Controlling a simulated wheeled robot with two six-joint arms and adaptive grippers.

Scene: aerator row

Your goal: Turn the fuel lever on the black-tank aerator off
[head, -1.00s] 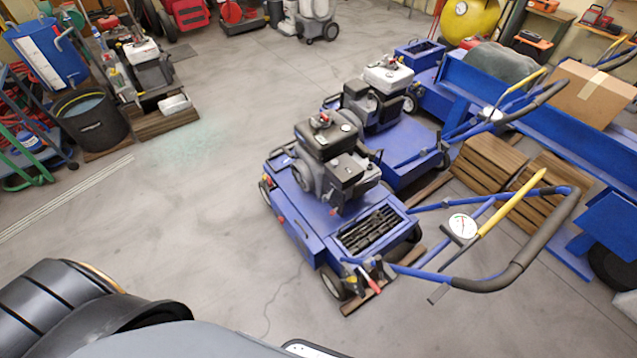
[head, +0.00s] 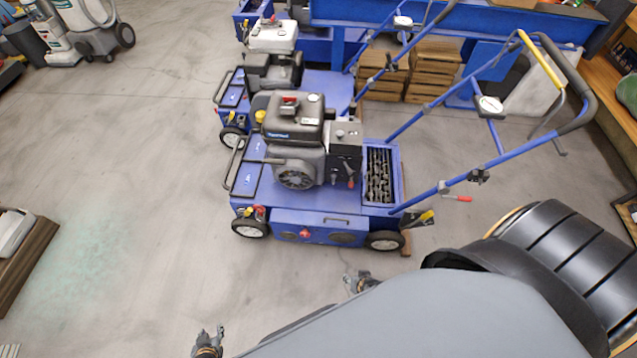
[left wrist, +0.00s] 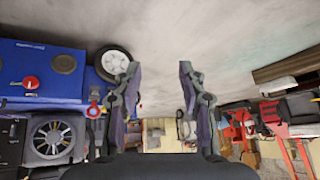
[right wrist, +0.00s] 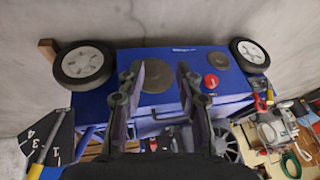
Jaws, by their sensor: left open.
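The black-tank aerator, a blue machine with a black engine and tank (head: 290,122), stands in the middle of the head view, side towards me. Small levers, one red-tipped (head: 350,183), sit on the engine's right side; I cannot tell which is the fuel lever or how it is set. My left gripper (head: 208,340) is open and empty, low over the floor, left of and nearer than the aerator. In the left wrist view (left wrist: 161,75) its fingers are apart. My right gripper (head: 357,282) is nearer than the aerator's side; its fingers are apart and empty in the right wrist view (right wrist: 159,75).
A white-tank aerator (head: 272,38) stands just behind the black-tank one. The blue handlebar (head: 440,188) reaches out to the right, with a yellow lever (head: 540,60) at its top. Wooden crates (head: 432,72) stand behind.

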